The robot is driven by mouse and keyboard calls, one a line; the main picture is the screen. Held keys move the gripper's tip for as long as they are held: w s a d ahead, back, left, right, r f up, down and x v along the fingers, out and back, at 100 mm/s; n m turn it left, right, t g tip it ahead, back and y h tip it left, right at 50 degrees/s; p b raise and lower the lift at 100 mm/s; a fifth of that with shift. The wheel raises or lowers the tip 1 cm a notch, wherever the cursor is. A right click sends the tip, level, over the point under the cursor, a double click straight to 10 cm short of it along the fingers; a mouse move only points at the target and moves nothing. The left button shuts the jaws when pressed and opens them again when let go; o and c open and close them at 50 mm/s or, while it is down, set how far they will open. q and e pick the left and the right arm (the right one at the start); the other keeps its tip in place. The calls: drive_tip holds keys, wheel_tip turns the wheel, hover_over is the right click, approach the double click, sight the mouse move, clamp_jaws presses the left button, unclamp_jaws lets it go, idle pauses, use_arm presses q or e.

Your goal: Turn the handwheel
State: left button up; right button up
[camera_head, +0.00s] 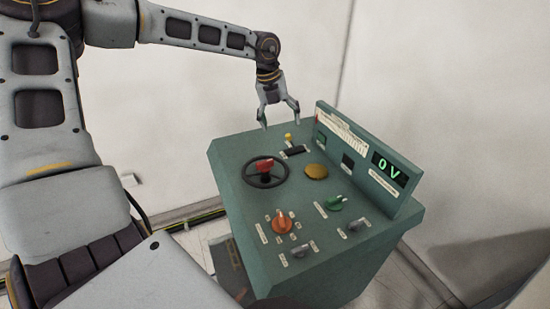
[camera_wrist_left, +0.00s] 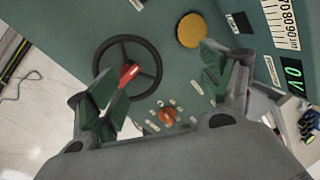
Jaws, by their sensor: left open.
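The handwheel (camera_head: 265,171) is a dark ring with spokes and a red part at its centre, on the top of the green control cabinet (camera_head: 235,153). In the left wrist view the handwheel (camera_wrist_left: 128,50) lies beyond the left finger, which covers part of its lower rim. My left gripper (camera_head: 279,116) is open and empty, above the cabinet's far edge. It also shows in the left wrist view (camera_wrist_left: 165,85), its fingers wide apart. No contact with the wheel is visible. My right gripper is not in view.
A yellow round button (camera_head: 317,171), a yellow-tipped lever (camera_head: 289,140), an orange knob (camera_head: 282,222) and a green knob (camera_head: 335,202) are on the panel. An upright display (camera_head: 388,170) reads 0 V. Pale walls stand behind.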

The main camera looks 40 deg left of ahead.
sight(265, 162)
use_arm(q)
drive_tip(key=s+n+g, duration=0.1)
drive_tip(key=s+a+n, duration=0.1)
drive_tip(key=s+n, duration=0.1)
drive_tip(key=s+a+n+g+y, duration=0.1)
drive_tip(key=s, duration=0.1)
drive_tip(key=shift+a+f+n+g, duration=0.25)
drive_tip(key=shift+f+n+g, duration=0.05)
drive_tip(key=shift+n, duration=0.1)
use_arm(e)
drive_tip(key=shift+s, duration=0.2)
use_arm(q)
drive_tip(key=shift+f, duration=0.15)
wheel_tip(265, 162, down, 11)
drive_tip(key=shift+r+p, duration=0.2)
drive_tip(key=shift+p, duration=0.5)
drive_tip(key=shift+f, duration=1.45)
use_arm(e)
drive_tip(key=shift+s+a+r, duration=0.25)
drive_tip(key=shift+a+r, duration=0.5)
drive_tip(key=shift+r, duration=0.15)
